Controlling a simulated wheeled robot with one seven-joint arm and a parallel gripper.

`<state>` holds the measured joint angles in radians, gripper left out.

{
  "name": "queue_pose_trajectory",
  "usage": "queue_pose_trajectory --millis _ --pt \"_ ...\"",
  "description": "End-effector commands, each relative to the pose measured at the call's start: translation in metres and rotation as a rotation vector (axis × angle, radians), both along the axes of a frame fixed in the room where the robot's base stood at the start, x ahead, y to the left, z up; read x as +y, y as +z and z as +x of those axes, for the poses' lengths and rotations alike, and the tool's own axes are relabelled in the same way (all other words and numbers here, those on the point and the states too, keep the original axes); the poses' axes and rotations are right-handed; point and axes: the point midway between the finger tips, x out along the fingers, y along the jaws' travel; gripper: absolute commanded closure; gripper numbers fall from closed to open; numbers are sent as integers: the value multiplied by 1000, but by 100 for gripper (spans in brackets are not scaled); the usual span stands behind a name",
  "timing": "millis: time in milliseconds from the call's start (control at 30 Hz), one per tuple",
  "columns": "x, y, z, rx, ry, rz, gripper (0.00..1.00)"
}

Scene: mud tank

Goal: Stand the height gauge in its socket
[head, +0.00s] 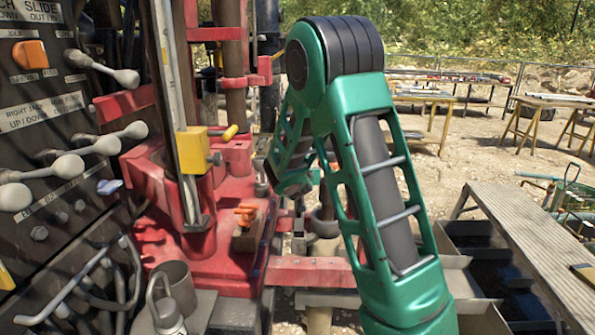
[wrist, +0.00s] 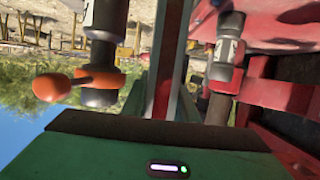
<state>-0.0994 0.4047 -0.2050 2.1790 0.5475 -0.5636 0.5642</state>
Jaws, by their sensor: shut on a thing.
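In the head view my green arm rises at the right and bends down to the left. My gripper is hidden behind it there. In the wrist view the green gripper body (wrist: 110,150) fills the bottom. A narrow red and grey bar (wrist: 170,60) runs up from its middle; the grip appears shut on this, and it may be the height gauge, though its shape is unclear. A tall metal bar with scale marks (head: 172,75) and a yellow block (head: 194,150) stands in the red machine (head: 155,185) in the head view. I cannot tell which part is the socket.
A lever panel (head: 60,130) stands close at the left. A small box with orange pieces (head: 246,232) sits on the red machine. Grey cylinders (wrist: 104,20) (wrist: 226,55), one with an orange ball handle (wrist: 52,87), flank the bar. A grey walkway (head: 540,245) and work tables (head: 425,97) lie right.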

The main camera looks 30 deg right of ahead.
Motion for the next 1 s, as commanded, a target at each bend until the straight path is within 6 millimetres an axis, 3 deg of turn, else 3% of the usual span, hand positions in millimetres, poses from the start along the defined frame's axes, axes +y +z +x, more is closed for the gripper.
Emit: queue_pose_trajectory --millis 1000 --pt "3 -40 1 -1 4 -2 100"
